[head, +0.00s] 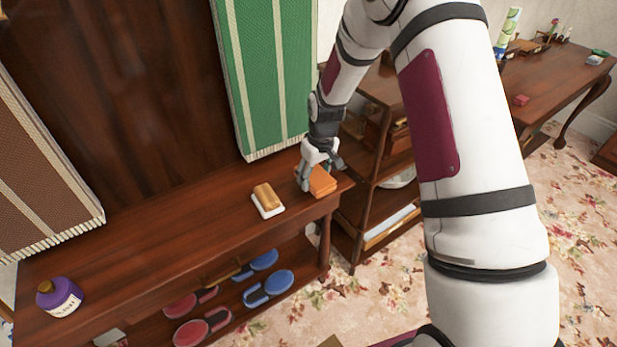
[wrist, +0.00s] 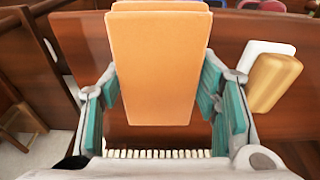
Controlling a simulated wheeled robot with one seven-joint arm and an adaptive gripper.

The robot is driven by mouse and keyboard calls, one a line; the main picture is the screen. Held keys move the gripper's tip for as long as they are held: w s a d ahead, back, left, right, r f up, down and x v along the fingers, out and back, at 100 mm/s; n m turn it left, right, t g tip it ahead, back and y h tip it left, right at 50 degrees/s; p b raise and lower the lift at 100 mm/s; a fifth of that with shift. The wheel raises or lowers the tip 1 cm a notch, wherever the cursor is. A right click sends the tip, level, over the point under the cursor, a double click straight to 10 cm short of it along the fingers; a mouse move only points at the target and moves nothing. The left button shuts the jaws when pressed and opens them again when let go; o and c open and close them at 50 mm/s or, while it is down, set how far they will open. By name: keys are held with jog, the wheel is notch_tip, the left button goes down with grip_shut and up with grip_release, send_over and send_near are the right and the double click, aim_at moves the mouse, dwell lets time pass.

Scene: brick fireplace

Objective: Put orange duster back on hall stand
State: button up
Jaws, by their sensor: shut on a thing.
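The orange duster (head: 322,182) is a small block at the right end of the hall stand's wooden top (head: 200,220). My gripper (head: 318,172) points down and is shut on the duster. In the wrist view the duster (wrist: 160,60) sits between the two teal-padded fingers of my gripper (wrist: 160,88), which press its sides. I cannot tell whether its underside touches the top or is slightly above it.
A tan-and-white brush (head: 267,197) lies left of the duster. A purple bottle (head: 58,296) stands far left. A green hanging (head: 262,75) is behind. Red and blue paddles (head: 268,283) lie on the lower shelf. A shelf unit (head: 372,195) stands right. The top's middle is clear.

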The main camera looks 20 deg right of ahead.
jog(key=w, duration=0.3)
jog(key=shift+w+a+f, duration=0.15)
jog(key=shift+a, duration=0.2)
jog(key=shift+w+f, duration=0.2)
jog(key=shift+w, duration=0.05)
jog(key=shift+f, duration=1.55)
jog(key=shift+f, duration=0.2)
jog(key=o, duration=1.1)
jog(key=shift+r, duration=0.1)
